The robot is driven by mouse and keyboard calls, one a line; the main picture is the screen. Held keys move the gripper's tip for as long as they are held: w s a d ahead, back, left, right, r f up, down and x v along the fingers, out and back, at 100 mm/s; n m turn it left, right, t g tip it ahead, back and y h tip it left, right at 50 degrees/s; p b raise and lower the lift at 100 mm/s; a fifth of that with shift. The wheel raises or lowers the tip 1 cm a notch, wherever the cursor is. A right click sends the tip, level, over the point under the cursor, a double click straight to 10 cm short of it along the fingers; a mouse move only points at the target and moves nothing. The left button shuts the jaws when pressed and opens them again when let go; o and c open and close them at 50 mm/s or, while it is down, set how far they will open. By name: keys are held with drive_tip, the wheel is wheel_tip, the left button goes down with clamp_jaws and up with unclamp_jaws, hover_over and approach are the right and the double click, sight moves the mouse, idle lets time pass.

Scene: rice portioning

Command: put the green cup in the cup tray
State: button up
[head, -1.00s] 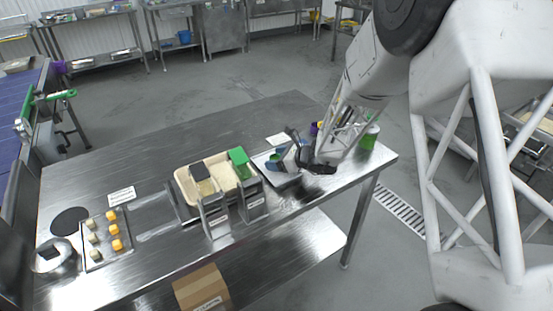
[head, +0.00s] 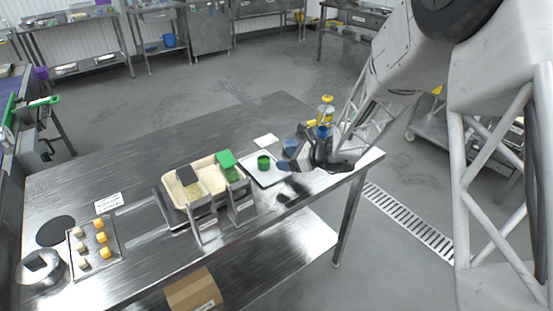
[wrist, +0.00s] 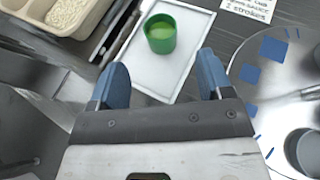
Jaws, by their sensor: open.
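The green cup (head: 263,163) stands upright on the white cup tray (head: 276,179), which lies on the steel table right of the rice containers. In the wrist view, the green cup (wrist: 161,34) is on the white tray (wrist: 150,75), inside its rim, with lighter green showing inside the cup. My gripper (head: 287,156) is just right of the cup in the head view. In the wrist view, my gripper (wrist: 162,78) is open and empty. Its two blue fingertips are spread, with a gap between them and the cup.
A cream rice container (head: 207,170) with a green-handled and a dark-handled tool stands left of the tray, behind steel holders. A yellow-topped bottle (head: 326,110) stands near my arm. A round plate with blue marks (wrist: 270,75) lies right. The table's middle left is clear.

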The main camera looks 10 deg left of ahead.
drive_tip(key=shift+v, duration=1.45)
drive_tip(key=shift+s+r, duration=0.1)
drive_tip(key=shift+s+r, duration=0.1)
drive_tip(key=shift+r, duration=0.1)
drive_tip(key=s+d+r+n+h, duration=0.4)
drive_tip(key=s+d+r+n, duration=0.2)
drive_tip(key=s, duration=0.6)
drive_tip(key=s+d+r+n+h, duration=0.5)
drive_tip(key=s+d, duration=0.5)
drive_tip(key=s, duration=0.3)
drive_tip(key=s+d+r+n+h, duration=0.4)
drive_tip(key=s+d+r+n, duration=0.3)
drive_tip(key=s, duration=0.6)
drive_tip(key=shift+s+d+r+n+g, duration=0.15)
drive_tip(key=shift+s+d+n+g, duration=0.15)
drive_tip(key=shift+d+n, duration=0.75)
